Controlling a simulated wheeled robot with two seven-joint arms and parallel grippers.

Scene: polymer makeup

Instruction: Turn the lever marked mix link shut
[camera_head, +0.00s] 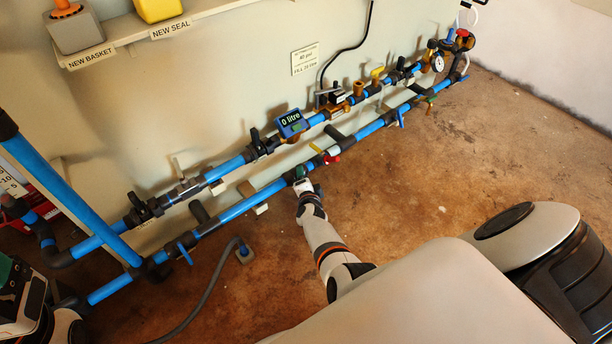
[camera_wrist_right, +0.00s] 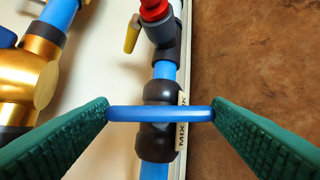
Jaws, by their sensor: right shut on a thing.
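In the right wrist view the blue lever (camera_wrist_right: 160,113) lies straight across its pipe. It sits over a black valve body (camera_wrist_right: 157,150). A white label (camera_wrist_right: 182,125) beside it reads "MIX", its rest partly hidden. The two green fingers of my right gripper (camera_wrist_right: 161,112) are at the lever's two ends, shut on it. In the head view my right gripper (camera_head: 301,182) is at the lower blue pipe (camera_head: 240,207), and the lever is hidden there. Part of my left arm shows at the lower left edge (camera_head: 18,300); its fingers cannot be made out clearly.
The upper pipe carries a meter reading "0 litre" (camera_head: 291,122) and brass fittings. Another blue lever (camera_head: 185,253) is on the lower pipe at left. A grey hose (camera_head: 215,284) lies on the open brown floor.

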